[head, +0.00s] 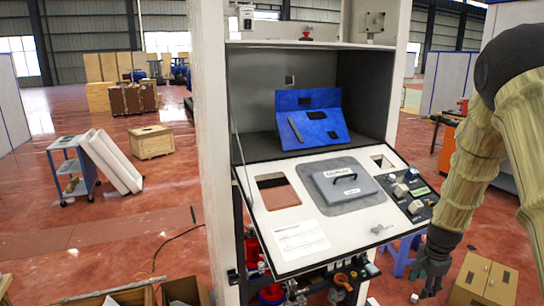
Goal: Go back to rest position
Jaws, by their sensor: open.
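My gripper (432,272) hangs at the lower right of the head view, pointing down. It is open, with nothing seen between its fingers. It is apart from the dispenser, just right of the front edge of the tilted white panel (365,233). A grey box with a handle (346,184) sits on a dark grey plate in the middle of that panel. A blue sloped panel (323,135) with dark inserts stands in the open bay behind it. My arm rises from the gripper along the right side of the picture.
Small parts on a black strip (422,208) line the panel's right edge, close to my gripper. Red and black fittings (270,294) show below the panel. A cardboard box (480,280) stands on the floor at right. Open floor (140,225) lies to the left.

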